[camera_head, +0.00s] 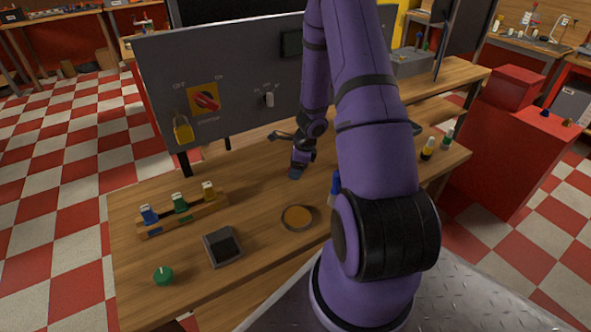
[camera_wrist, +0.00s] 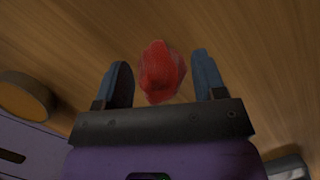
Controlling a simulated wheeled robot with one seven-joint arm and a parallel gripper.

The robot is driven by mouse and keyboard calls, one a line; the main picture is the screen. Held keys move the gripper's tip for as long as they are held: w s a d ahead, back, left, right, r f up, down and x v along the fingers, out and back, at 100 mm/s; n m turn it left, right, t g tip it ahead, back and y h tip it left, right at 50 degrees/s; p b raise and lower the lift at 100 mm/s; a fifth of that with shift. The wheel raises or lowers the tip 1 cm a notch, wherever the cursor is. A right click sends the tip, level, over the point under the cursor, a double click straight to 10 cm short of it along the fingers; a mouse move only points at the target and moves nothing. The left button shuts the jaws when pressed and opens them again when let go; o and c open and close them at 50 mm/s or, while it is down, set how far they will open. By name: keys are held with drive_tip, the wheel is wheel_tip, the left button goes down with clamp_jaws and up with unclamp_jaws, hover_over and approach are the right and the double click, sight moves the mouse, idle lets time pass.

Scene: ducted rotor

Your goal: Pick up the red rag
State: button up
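The red rag (camera_wrist: 161,72) is a crumpled red lump on the wooden tabletop in the wrist view. It lies between the two blue-grey fingers of my gripper (camera_wrist: 162,80), with a gap on each side. The gap is wider on the right. My gripper is open. In the head view, my gripper (camera_head: 297,171) is low over the middle of the workbench (camera_head: 262,185), in front of the grey panel. The rag cannot be made out in the head view.
A round orange-topped dish (camera_head: 297,217) sits near my gripper. A dark grey box (camera_head: 222,246), a green knob (camera_head: 163,275) and a wooden rack (camera_head: 183,218) with small bottles stand at left. The grey panel (camera_head: 230,85) with a yellow padlock (camera_head: 183,130) rises behind. Bottles (camera_head: 428,148) stand at right.

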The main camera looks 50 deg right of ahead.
drive_tip(key=shift+c, duration=0.8)
drive_tip(key=shift+r, duration=5.05)
